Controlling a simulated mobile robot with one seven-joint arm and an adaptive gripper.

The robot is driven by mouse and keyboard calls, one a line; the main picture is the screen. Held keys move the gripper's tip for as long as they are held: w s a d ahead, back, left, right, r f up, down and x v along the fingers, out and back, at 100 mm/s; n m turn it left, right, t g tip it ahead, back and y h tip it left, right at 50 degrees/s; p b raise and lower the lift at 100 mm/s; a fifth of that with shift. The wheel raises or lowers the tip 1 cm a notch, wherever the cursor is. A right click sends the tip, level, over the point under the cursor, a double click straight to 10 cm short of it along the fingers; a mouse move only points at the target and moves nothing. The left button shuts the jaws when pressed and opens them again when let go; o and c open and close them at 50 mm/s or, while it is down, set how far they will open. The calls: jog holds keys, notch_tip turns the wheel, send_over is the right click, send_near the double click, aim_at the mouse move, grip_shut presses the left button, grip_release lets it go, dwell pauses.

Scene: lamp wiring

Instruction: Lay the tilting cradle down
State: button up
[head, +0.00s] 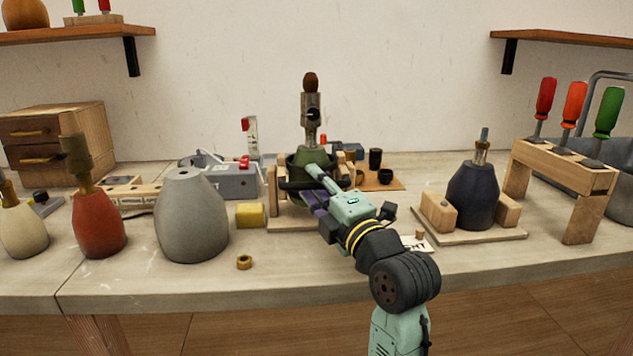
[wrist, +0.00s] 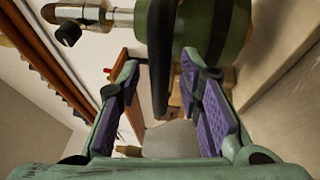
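The tilting cradle (head: 276,192) stands at the middle of the bench, with wooden posts on a pale base board. It holds a green lamp body (head: 312,152) upright, with a metal socket and a brown tip on top. A black bar (head: 290,185) crosses the cradle's front. My gripper (head: 308,186) reaches to the cradle's front from the right. In the wrist view its two purple-padded fingers (wrist: 160,75) are spread, and a black bar (wrist: 160,60) lies between them with gaps visible on both sides. The green lamp body (wrist: 235,30) also shows there. My gripper hides part of the cradle's front.
A grey cone-shaped lamp body (head: 193,215), a yellow block (head: 250,215) and a brass nut (head: 244,262) lie left of the cradle. A dark blue lamp (head: 472,195) stands in a wooden holder at right, near a screwdriver rack (head: 562,165). The bench's front strip is mostly clear.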

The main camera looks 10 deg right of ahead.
grip_shut()
dwell(0.5)
dwell(0.4)
